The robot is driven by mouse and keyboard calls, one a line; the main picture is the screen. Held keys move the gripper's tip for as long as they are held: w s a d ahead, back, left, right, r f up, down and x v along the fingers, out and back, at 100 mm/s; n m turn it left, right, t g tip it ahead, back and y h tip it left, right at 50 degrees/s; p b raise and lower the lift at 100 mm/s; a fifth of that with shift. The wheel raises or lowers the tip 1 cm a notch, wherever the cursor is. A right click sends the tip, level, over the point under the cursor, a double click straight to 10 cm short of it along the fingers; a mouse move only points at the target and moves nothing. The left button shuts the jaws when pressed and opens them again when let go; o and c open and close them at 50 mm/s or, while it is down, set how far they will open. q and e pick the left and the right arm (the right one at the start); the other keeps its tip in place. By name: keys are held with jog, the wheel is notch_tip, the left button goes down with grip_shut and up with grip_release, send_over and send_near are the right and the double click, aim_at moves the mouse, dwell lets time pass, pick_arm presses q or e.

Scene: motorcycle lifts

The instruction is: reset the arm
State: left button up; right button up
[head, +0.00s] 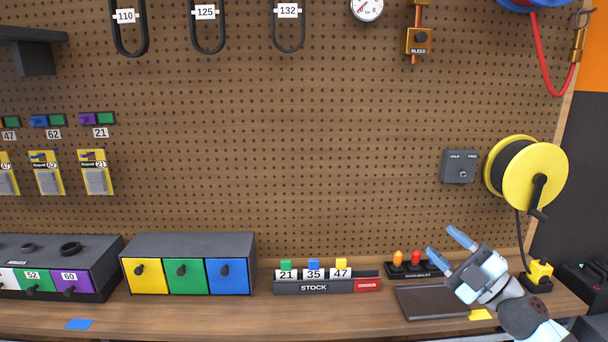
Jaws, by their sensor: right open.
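My right gripper (447,248) shows at the lower right of the head view. Its two blue fingers are spread apart with nothing between them. It is above the right part of the wooden bench, over the right side of a dark flat tray (425,303), close to a small stand with orange and red knobs (408,267). My right arm comes in from the bottom right corner. My left gripper is not in view.
A stock rack (315,287) with numbered tags stands mid-bench. A drawer box (188,248) with yellow, green and blue fronts is to its left. A yellow cable reel (548,158) hangs at right.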

jog(key=s+a+f+m+g+h, duration=0.1)
jog(key=s+f+m+h, duration=0.4)
jog(key=f, duration=0.6)
jog(key=s+a+f+m+h, duration=0.25)
jog(key=s+f+m, duration=0.35)
jog(key=f, duration=0.5)
jog(key=s+f+m+g+h, duration=0.1)
jog(key=s+f+m+h, duration=0.45)
jog(key=f, duration=0.45)
jog(key=s+a+f+m+g, duration=0.3)
jog(key=s+a+f+g, duration=0.15)
jog(key=s+f, duration=0.55)
pick_arm(q)
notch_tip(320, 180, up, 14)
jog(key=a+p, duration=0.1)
jog(key=p, duration=1.5)
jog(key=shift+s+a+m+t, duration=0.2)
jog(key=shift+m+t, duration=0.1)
pick_arm(e)
notch_tip(320, 180, up, 15)
jog(key=s+d, duration=0.1)
jog(key=shift+s+d+f, duration=0.15)
jog(key=shift+s, duration=0.05)
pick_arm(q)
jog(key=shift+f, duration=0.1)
pick_arm(e)
jog(key=shift+n+t, duration=0.25)
